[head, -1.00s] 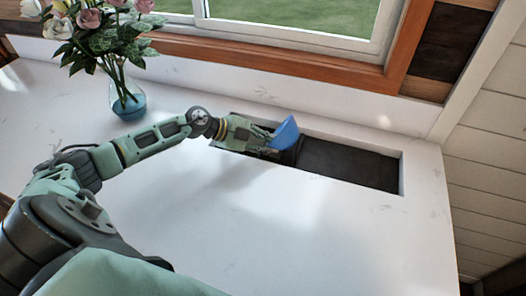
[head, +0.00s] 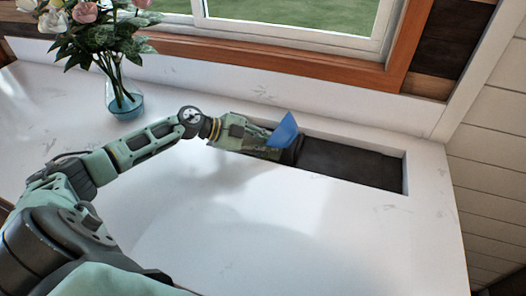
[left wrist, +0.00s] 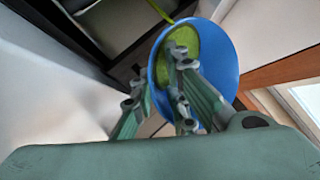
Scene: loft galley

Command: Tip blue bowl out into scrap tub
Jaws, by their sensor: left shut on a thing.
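The blue bowl (head: 284,131) is tilted steeply on its side above the recess in the white counter. My left gripper (head: 268,143) is shut on its rim. In the left wrist view the bowl (left wrist: 228,58) is round and blue, with a yellow-green patch (left wrist: 182,40) in it, partly behind a finger of my left gripper (left wrist: 165,88). I cannot tell whether that patch is loose contents. A dark box-like shape (head: 294,153), possibly the scrap tub, shows in the recess just below the bowl; my gripper hides part of it. My right gripper is not in view.
The dark-floored recess (head: 350,166) is open to the right of the bowl. A glass vase of flowers (head: 124,100) stands at the back left. A wood-framed window (head: 300,63) is behind. The front of the white counter (head: 300,235) is clear.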

